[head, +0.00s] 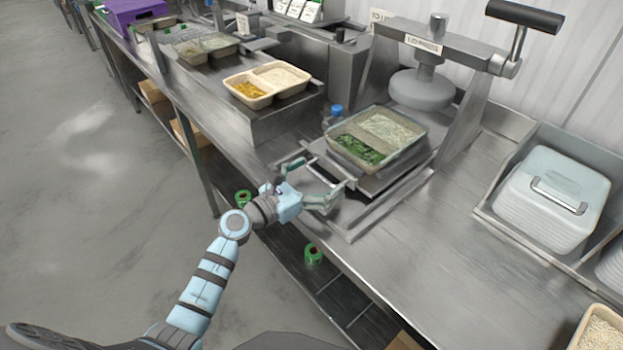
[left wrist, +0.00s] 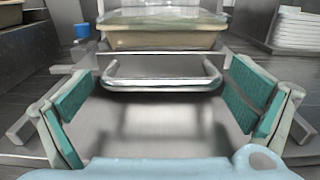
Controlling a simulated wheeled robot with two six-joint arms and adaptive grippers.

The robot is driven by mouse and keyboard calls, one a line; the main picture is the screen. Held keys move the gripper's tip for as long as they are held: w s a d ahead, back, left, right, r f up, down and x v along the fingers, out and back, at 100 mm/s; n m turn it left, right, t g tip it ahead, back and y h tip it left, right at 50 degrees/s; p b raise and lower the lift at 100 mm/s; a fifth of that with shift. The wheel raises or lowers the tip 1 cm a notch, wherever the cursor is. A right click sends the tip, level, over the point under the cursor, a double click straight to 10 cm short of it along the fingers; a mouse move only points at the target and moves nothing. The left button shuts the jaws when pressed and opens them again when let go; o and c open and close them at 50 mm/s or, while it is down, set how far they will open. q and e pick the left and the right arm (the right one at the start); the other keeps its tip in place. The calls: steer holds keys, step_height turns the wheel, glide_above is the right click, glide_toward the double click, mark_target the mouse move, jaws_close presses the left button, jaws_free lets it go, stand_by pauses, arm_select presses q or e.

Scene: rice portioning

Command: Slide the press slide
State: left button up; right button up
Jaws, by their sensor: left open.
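The press slide (head: 368,183) is a flat metal plate on rails at the front of the press, with a bar handle (left wrist: 163,84) on its near edge. A two-compartment tray (head: 376,140), one part green and one pale, with a clear cover, sits on the slide. The tray's near wall also shows in the left wrist view (left wrist: 160,40). My left gripper (head: 318,180) is open in front of the slide, its green-padded fingers wide apart on both sides of the handle and not touching it. The press (head: 422,92), with a round plate, stands behind the tray. My right gripper is not in view.
Another two-part tray (head: 267,84) with yellow and pale food stands on a raised metal stand to the left. A bin of stacked lids (head: 551,197) is at the right. The bench front right of the press is clear.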

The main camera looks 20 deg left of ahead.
arm_select(q)
steer(key=v, duration=1.1)
steer(key=shift+s+a, duration=0.25)
steer(key=shift+s, duration=0.05)
